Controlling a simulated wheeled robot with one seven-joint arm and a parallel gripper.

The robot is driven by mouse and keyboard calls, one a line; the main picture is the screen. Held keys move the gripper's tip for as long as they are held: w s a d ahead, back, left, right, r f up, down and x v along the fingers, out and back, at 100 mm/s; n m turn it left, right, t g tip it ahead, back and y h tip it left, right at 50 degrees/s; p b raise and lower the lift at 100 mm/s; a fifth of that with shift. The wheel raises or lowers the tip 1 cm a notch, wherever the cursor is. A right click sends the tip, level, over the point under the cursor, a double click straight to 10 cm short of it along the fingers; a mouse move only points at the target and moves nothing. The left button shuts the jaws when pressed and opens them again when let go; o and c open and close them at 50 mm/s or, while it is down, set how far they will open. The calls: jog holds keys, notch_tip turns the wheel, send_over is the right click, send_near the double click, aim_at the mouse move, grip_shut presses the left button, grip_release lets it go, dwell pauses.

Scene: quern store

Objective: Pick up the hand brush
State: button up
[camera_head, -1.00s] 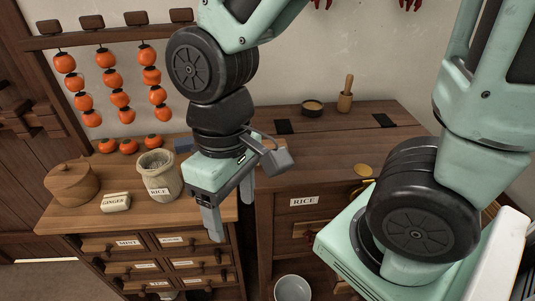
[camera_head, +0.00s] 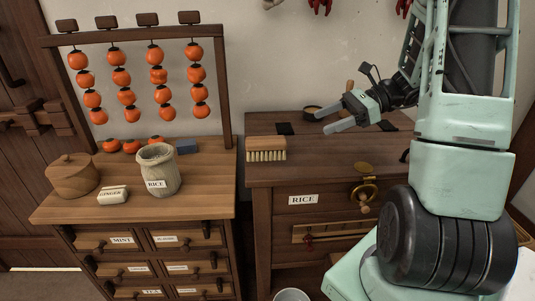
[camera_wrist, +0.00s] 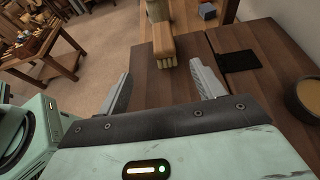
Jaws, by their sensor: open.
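The hand brush (camera_head: 266,148) has a wooden back and pale bristles. It sits at the left front part of the right-hand wooden chest top (camera_head: 330,166). In the wrist view the brush (camera_wrist: 164,44) shows ahead, beyond and between my fingertips. My gripper (camera_head: 331,119) is open and empty, above the chest top and to the right of the brush, with its fingers pointing left. In the wrist view the two fingers of my gripper (camera_wrist: 160,78) are spread apart, and neither touches the brush.
Dark pads (camera_head: 284,128) and a small bowl (camera_head: 312,112) lie toward the back of the chest top. On the left chest stand a rice sack (camera_head: 158,175), a ginger block (camera_head: 113,194), a lidded pot (camera_head: 72,176) and a blue block (camera_head: 187,147). A rack of hanging persimmons stands behind.

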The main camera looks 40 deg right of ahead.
aim_at(276, 139)
jog(key=p+x, duration=0.2)
jog(key=x, duration=1)
jog(key=shift+w, duration=0.15)
jog(key=p+x, duration=0.1)
jog(key=x, duration=0.4)
jog(key=shift+w+d, duration=0.2)
jog(key=c, duration=1.3)
jog(key=shift+o, duration=0.2)
jog(key=shift+r, duration=0.1)
